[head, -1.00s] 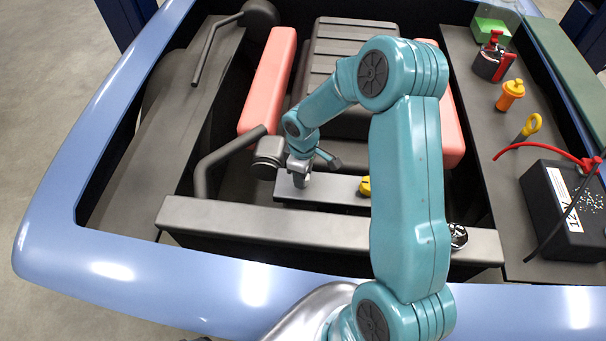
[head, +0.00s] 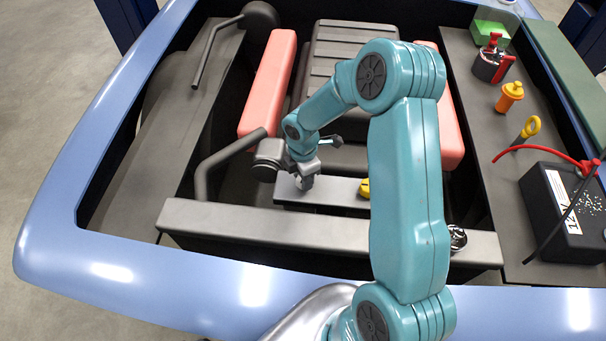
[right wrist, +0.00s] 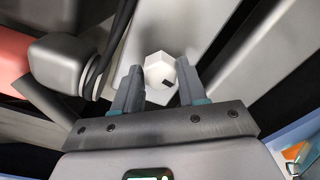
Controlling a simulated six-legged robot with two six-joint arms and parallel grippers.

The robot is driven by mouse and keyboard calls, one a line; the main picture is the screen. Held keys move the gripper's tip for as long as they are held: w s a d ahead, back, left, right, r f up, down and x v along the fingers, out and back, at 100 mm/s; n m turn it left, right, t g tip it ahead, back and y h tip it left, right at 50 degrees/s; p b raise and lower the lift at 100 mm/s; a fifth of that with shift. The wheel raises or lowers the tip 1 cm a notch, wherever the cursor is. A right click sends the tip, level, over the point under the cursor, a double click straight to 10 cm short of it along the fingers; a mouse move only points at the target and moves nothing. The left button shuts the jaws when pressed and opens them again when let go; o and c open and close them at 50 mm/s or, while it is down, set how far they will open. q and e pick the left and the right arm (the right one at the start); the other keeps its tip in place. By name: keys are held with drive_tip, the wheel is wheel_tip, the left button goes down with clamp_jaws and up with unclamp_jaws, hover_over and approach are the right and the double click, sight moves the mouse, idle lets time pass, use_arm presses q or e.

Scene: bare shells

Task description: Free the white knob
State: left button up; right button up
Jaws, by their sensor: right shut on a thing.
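The white knob (right wrist: 157,70) is a pale six-sided piece with a small dark mark, seen between the fingers in the right wrist view. My right gripper (right wrist: 159,84) is shut on it, one finger on each side. In the head view my right gripper (head: 304,174) points down at the left end of a grey strip (head: 332,187) behind the front crossbar. The knob is small there and largely covered by the gripper. My left gripper is not in view.
A bent dark lever (head: 228,157) stands close left of the gripper. A yellow piece (head: 364,188) sits on the strip to the right. The grey crossbar (head: 270,220) runs in front. A black battery (head: 560,215) and an orange bottle (head: 509,96) stand on the right shelf.

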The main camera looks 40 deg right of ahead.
drive_tip(key=shift+n, duration=0.8)
drive_tip(key=o, duration=1.1)
drive_tip(key=shift+c, duration=0.2)
drive_tip(key=shift+r, duration=0.15)
wheel_tip(320, 180, up, 16)
drive_tip(key=b, duration=0.1)
